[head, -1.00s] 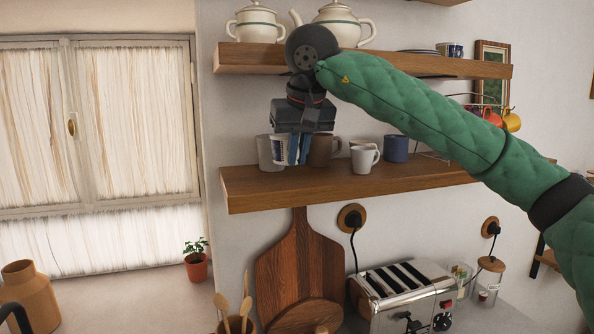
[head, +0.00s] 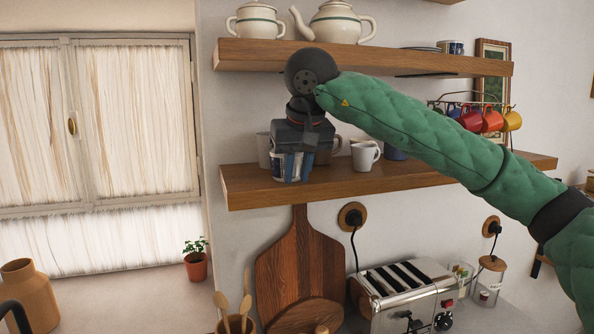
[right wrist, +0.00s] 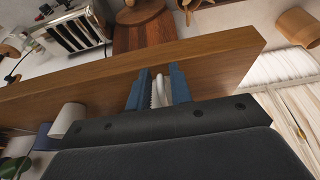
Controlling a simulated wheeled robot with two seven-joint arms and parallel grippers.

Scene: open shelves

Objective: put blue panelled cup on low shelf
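The blue panelled cup (head: 291,167), with blue and white panels, is at the left part of the low shelf (head: 400,182), near its front edge. I cannot tell whether its base touches the wood. My right gripper (head: 298,155) points down, directly over the cup. In the right wrist view, the gripper's two blue fingers (right wrist: 158,90) are close together with a pale, curved part of the cup between them. Most of the cup is hidden there. My left gripper is not in view.
A grey cup (head: 264,150), a brown cup (head: 323,157), a white cup (head: 365,156) and a blue cup (head: 394,153) stand on the low shelf close by. The upper shelf (head: 400,64) holds teapots. The low shelf's front right part is clear.

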